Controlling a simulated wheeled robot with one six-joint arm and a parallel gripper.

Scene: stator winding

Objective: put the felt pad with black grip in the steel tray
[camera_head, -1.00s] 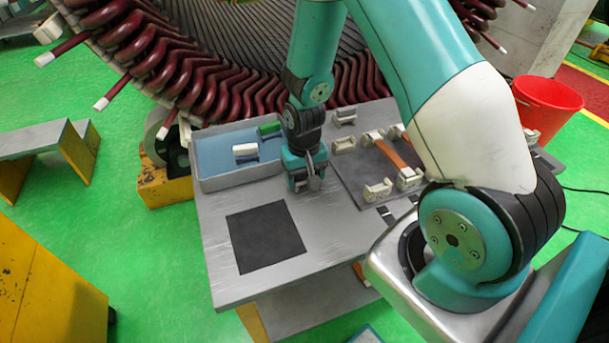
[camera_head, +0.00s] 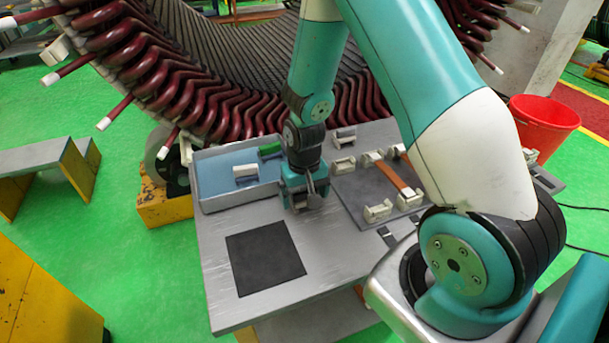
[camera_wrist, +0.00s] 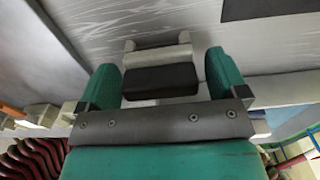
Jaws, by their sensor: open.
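The felt pad with black grip (camera_wrist: 160,82) shows in the wrist view as a pale block with a black top part. It lies between the two green fingers of my gripper (camera_wrist: 160,65), with visible gaps at both sides. My gripper is open. In the head view my gripper (camera_head: 307,205) is low over the table, just right of the tray, and mostly hides the pad. The steel tray (camera_head: 240,201) has grey walls and a blue floor. A white block (camera_head: 246,171) and a green piece (camera_head: 270,149) are in it.
A flat black square (camera_head: 265,258) lies on the grey metal table (camera_head: 217,280) in front. To the right, a dark plate (camera_head: 350,190) carries pale blocks and an orange strip (camera_head: 398,179). The stator with dark red coils (camera_head: 200,95) stands behind. The table's front left is free.

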